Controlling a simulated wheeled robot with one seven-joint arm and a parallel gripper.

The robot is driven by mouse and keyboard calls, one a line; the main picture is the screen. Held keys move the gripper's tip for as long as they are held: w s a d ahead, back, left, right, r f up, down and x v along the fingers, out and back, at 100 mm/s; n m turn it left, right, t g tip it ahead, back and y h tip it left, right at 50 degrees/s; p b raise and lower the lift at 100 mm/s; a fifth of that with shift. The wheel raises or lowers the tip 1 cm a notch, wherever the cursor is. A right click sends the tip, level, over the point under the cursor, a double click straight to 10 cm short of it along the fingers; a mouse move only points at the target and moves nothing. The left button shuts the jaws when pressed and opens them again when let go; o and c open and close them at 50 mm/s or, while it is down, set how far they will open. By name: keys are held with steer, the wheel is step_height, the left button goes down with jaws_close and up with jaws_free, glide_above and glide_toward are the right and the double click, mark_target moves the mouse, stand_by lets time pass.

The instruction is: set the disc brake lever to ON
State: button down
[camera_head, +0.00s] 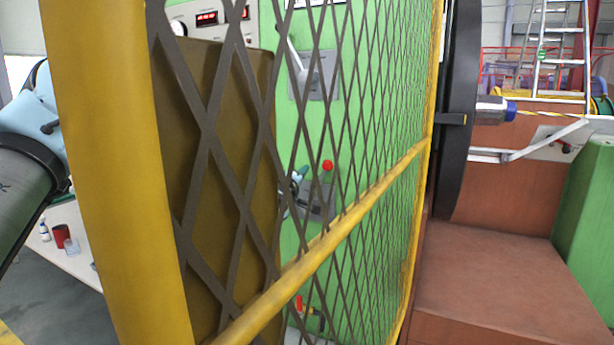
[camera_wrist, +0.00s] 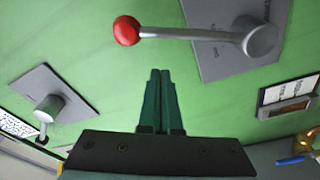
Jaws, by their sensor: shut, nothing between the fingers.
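In the wrist view, a grey lever arm with a red ball knob (camera_wrist: 127,30) runs sideways from a round hub on a grey plate (camera_wrist: 215,50). The plate is fixed to a green panel. My gripper (camera_wrist: 160,73) is shut and empty, its dark green fingers side by side. The fingertips show below the lever arm, apart from it in the picture. In the head view, a red knob (camera_head: 327,165) shows through the mesh, with its grey plate (camera_head: 318,203) below. I cannot read any label that names the disc brake lever or its ON side.
A yellow-framed mesh guard (camera_head: 345,232) crosses the head view and partly hides the panel. Another grey lever (camera_head: 306,70) sits higher on the panel. The wrist view shows a second lever plate (camera_wrist: 58,92) at left and a framed label (camera_wrist: 288,97) at right.

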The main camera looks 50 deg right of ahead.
steer(key=v, duration=0.7)
steer(key=shift+a+b, duration=0.4)
steer(key=shift+b, duration=0.05)
